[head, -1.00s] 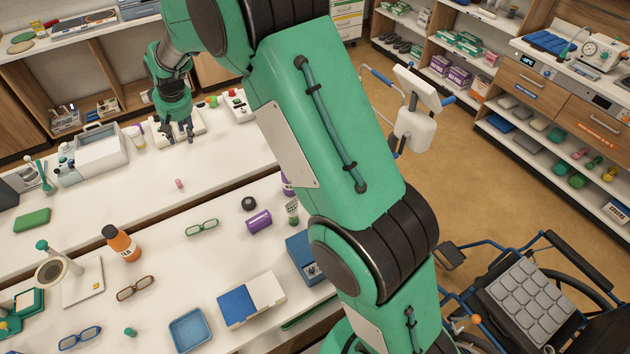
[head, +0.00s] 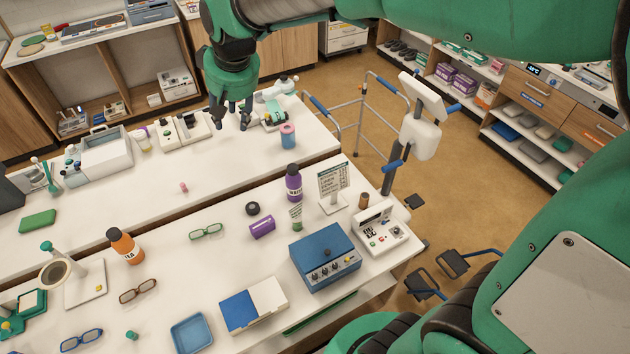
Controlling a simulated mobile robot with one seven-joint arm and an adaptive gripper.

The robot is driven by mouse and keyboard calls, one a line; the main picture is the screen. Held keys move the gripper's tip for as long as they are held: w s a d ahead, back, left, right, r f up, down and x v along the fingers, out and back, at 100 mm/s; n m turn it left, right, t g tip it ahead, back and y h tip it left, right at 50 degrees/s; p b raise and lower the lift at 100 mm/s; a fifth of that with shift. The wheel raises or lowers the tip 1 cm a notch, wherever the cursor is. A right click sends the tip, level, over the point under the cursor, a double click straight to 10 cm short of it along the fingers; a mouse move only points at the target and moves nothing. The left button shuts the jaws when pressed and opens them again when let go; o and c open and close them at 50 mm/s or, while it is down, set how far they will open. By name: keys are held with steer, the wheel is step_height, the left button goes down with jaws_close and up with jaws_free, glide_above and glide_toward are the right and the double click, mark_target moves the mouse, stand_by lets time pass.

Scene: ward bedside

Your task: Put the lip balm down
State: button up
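My gripper (head: 232,122) is over the far counter in the head view, pointing down. Its dark fingertips stand apart with a gap between them, and I see nothing held there. A small pink cylinder (head: 183,187), which may be the lip balm, stands upright on the white counter (head: 130,195). It is in front of my gripper and to the left, well apart from it. It is too small for me to read any label. A small green piece (head: 132,335) lies near the front edge.
Behind my gripper are a white device (head: 185,130) and a green-and-white instrument (head: 275,115). A pink-and-blue jar (head: 288,136) stands to the right. The near counter holds an orange bottle (head: 124,246), a purple bottle (head: 293,183) and a blue box (head: 325,257). Free counter surrounds the pink cylinder.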

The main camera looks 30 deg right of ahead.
steer(key=s+d, duration=0.3)
steer(key=s, duration=1.1)
steer(key=s+d+m+t, duration=0.1)
steer(key=s+d, duration=0.2)
steer(key=s, duration=1.1)
steer(key=shift+s+d+f+h, duration=0.15)
steer(key=shift+s+d+h, duration=0.25)
steer(key=shift+f, duration=0.1)
step_height(320, 180, down, 9)
steer(key=b, duration=0.9)
